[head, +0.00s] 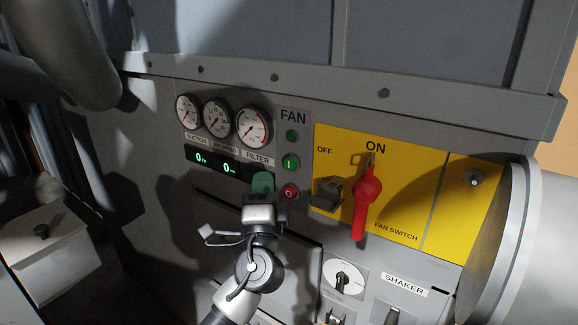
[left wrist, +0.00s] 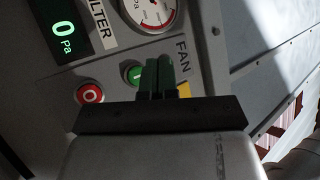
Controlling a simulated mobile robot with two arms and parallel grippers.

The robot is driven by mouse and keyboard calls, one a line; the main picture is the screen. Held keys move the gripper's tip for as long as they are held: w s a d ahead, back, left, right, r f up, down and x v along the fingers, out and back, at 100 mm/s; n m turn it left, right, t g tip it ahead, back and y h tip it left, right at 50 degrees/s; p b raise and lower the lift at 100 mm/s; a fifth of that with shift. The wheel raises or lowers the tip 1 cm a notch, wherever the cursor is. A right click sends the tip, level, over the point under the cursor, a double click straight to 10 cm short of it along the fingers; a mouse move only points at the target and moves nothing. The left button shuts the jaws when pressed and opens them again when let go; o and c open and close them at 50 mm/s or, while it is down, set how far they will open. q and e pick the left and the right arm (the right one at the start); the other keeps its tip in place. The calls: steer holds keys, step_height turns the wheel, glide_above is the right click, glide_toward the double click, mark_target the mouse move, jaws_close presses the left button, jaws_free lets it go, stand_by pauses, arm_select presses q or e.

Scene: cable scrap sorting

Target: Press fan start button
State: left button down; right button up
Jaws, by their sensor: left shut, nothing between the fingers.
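The green fan start button (head: 291,163), marked with a white line, is on the grey panel under the FAN label, above the red stop button (head: 290,191). My left gripper (head: 262,184) is in front of the panel, just left of and slightly below the start button in the head view. Its two greenish fingers are shut together with nothing between them. In the left wrist view the fingers (left wrist: 157,73) partly cover the start button (left wrist: 132,73); the red button (left wrist: 90,94) shows to the left. I cannot tell whether the fingertips touch the panel. My right gripper is not seen.
A green lamp (head: 292,136) sits above the start button. The red fan switch handle (head: 366,205) on the yellow plate (head: 428,190) stands upright under ON. Gauges (head: 217,117) and green displays reading 0 are at left. A large round duct (head: 520,240) sticks out at right.

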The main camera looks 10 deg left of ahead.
mark_target(290, 163)
arm_select(q)
steer(key=shift+w+d+b, duration=0.25)
steer(key=shift+w+b, duration=0.05)
steer(key=shift+w, duration=0.4)
steer(key=shift+w+d+b, duration=0.25)
steer(key=shift+w+b, duration=0.1)
steer(key=shift+w, duration=0.3)
steer(key=shift+w+d+b, duration=0.25)
steer(key=shift+w+b, duration=0.05)
steer(key=shift+w, duration=0.4)
stand_by(0.4)
steer(key=shift+w+d+b, duration=0.15)
steer(key=shift+w+b, duration=0.25)
steer(key=shift+b, duration=0.05)
steer(key=shift+w+d+b, duration=0.15)
steer(key=shift+w+b, duration=0.2)
steer(key=shift+b, duration=0.1)
stand_by(0.6)
steer(key=shift+s, duration=0.1)
steer(key=shift+s+a, duration=0.3)
steer(key=shift+s, duration=0.4)
